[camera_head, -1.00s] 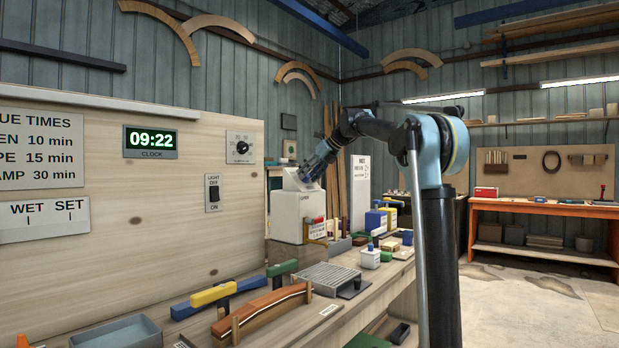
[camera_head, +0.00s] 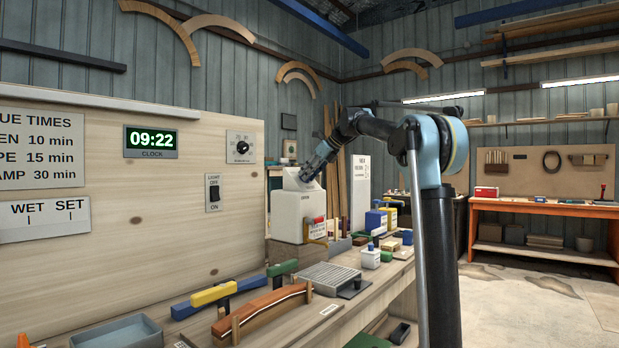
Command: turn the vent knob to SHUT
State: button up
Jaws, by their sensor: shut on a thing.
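My arm reaches away from me, and my gripper (camera_head: 306,176) is at the sloped top face of a white box (camera_head: 288,205) at the far end of the bench. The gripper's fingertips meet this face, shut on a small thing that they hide. I take it to be the vent knob, but neither the knob nor its SHUT mark can be made out. A black dial (camera_head: 242,147) on a pale plate is on the wooden panel, apart from my gripper.
The bench (camera_head: 345,318) holds a curved laminated strip (camera_head: 262,310), clamps with blue, yellow and green parts (camera_head: 213,296), a grey grille (camera_head: 330,277) and small bottles (camera_head: 371,258). Open floor lies at the right.

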jog(key=n, duration=0.4)
jog(key=shift+w+n, duration=0.1)
jog(key=shift+n, duration=0.2)
jog(key=n, duration=0.3)
jog(key=shift+n, duration=0.3)
jog(key=n, duration=0.3)
jog(key=shift+r+h, duration=0.1)
jog(key=shift+h, duration=0.3)
jog(key=shift+n, duration=2.1)
jog(key=o, duration=1.1)
jog(key=v, duration=1.1)
jog(key=shift+s+d+r, duration=0.15)
jog(key=shift+s+r, duration=0.1)
jog(key=shift+r, duration=0.05)
